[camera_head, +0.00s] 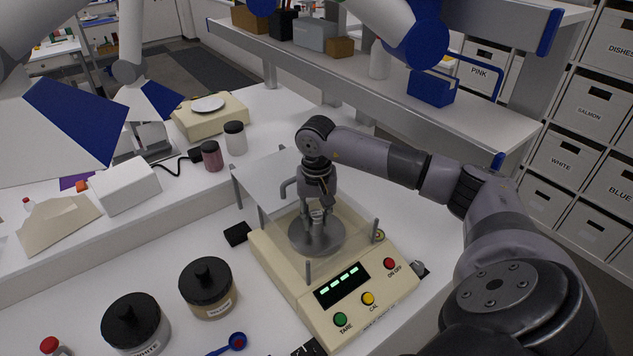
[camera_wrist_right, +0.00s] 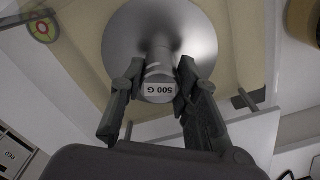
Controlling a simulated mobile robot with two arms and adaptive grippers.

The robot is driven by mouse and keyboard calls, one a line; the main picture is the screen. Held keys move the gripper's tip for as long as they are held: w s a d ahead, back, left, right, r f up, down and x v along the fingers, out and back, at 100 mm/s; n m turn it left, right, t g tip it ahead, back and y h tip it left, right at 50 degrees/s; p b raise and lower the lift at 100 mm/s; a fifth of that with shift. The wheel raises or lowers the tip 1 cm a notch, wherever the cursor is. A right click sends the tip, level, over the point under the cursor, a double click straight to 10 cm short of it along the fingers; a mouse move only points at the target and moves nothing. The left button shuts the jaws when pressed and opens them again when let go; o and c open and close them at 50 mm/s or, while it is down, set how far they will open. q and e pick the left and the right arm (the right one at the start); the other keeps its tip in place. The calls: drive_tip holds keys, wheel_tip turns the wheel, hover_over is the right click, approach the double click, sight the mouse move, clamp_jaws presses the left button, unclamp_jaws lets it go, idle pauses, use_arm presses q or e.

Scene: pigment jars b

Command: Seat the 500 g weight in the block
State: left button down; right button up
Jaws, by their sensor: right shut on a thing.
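The 500 g weight (camera_wrist_right: 157,90) is a small metal cylinder with a "500 G" label, upside down in the right wrist view. My right gripper (camera_wrist_right: 158,76) is shut on it, one finger on each side. In the head view the right gripper (camera_head: 319,203) points down over the balance's round metal pan (camera_head: 316,238), with the weight (camera_head: 317,214) between its fingertips. I cannot tell whether the weight touches the pan. The pan (camera_wrist_right: 190,22) also shows behind the weight in the wrist view. I cannot make out the block with certainty. My left gripper is out of view.
The cream balance (camera_head: 290,275) has corner posts, a clear panel and a lit green display (camera_head: 342,284). Dark-lidded jars (camera_head: 207,290) (camera_head: 136,325) and a blue scoop (camera_head: 230,344) stand front left. A small black object (camera_head: 237,234) lies left of the balance. A shelf (camera_head: 440,110) spans behind.

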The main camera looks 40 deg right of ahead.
clamp_jaws()
drive_tip(key=shift+r, duration=0.1)
